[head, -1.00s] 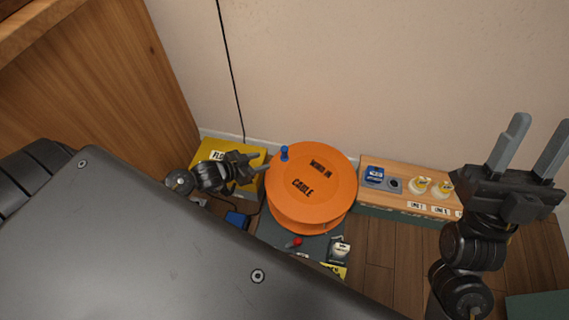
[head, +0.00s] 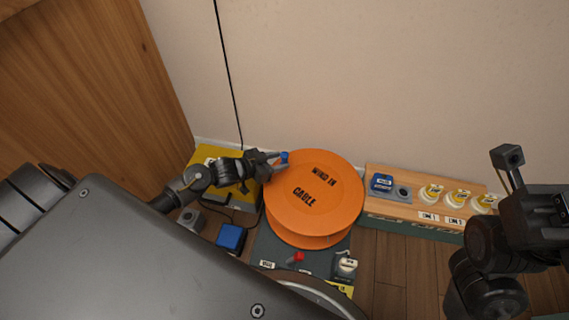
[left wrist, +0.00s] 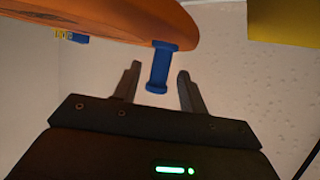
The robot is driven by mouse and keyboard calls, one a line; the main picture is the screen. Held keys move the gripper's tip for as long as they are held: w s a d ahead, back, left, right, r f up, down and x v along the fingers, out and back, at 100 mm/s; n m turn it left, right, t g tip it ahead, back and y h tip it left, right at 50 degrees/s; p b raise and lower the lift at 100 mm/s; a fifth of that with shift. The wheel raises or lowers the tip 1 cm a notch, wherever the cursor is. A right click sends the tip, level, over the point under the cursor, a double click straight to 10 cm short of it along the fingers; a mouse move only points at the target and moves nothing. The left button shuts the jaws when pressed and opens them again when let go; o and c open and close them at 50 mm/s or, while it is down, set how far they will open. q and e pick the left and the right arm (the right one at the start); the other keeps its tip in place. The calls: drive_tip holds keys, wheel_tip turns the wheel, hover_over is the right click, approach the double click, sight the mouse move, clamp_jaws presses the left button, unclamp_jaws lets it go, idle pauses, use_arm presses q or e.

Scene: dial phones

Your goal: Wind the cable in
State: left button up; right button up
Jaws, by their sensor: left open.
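The orange cable reel (head: 315,197), marked "WIND IN CABLE", stands on a dark base (head: 266,243) near the wall. A blue crank knob (head: 284,157) sticks up at its upper left rim. My left gripper (head: 279,160) is at this knob in the head view. In the left wrist view the gripper (left wrist: 158,82) is open, with the blue knob (left wrist: 159,68) between its two fingers and a gap on each side. My right gripper (head: 535,200) is at the right edge, partly cut off, with its fingers not clearly seen. A black cable (head: 229,75) hangs down the wall.
A yellow box (head: 205,155) is behind my left arm. A blue block (head: 231,237) and a red-knobbed lever (head: 298,258) are in front. A wooden panel (head: 400,205) with a blue part and several yellow-white knobs is right of the reel. A wooden cabinet (head: 100,75) stands at left.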

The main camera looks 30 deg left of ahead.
sight(285, 160)
use_arm(q)
drive_tip(key=shift+b+x, duration=0.5)
drive_tip(key=shift+x, duration=1.05)
clamp_jaws()
